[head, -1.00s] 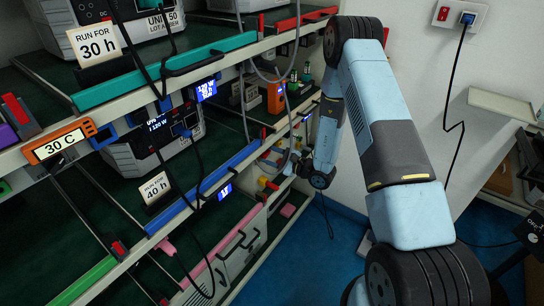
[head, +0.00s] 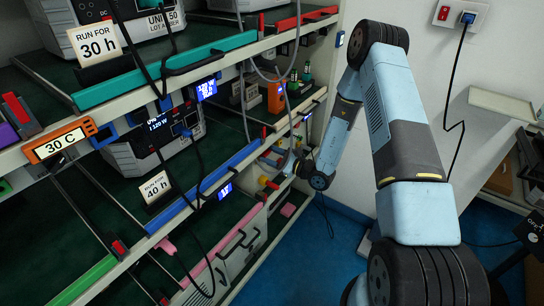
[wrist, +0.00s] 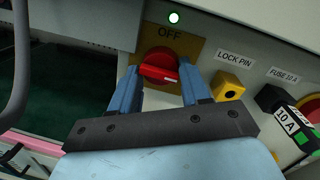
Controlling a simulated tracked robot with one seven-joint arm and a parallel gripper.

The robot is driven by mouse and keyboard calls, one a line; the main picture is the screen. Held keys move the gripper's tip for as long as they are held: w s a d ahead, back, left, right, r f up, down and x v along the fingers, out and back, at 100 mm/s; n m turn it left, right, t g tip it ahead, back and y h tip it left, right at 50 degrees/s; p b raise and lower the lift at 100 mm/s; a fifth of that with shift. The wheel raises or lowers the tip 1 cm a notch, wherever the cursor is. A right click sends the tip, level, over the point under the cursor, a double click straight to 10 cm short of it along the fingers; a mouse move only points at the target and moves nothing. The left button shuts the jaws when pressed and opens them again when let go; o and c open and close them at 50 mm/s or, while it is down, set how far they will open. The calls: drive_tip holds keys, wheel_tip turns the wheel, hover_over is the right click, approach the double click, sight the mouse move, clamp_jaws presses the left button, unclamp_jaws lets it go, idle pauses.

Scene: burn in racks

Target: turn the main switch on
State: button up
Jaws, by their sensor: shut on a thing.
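The main switch is a red rotary knob (wrist: 160,66) on a yellow plate marked OFF, in the wrist view. Its handle lies roughly level, with a pale mark near its right end. My gripper (wrist: 161,77) has its two blue fingers on either side of the knob and is shut on it. The fingertips partly cover the knob's sides. A small round lamp (wrist: 174,18) glows whitish above the plate. In the head view my arm reaches down to the far end of the rack, and the knob cannot be made out there.
Right of the switch are a yellow lock pin part (wrist: 227,86) and a black fuse holder (wrist: 272,99) with a 10 A tag (wrist: 289,118). A grey cable (wrist: 20,60) hangs at the left. The rack shelves (head: 150,235) fill the left; blue floor (head: 300,265) is open.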

drive_tip(key=o, duration=1)
drive_tip(key=v, duration=1.3)
drive_tip(key=shift+s+d+f, duration=0.1)
drive_tip(key=shift+s+d, duration=0.1)
drive_tip(key=shift+d, duration=0.15)
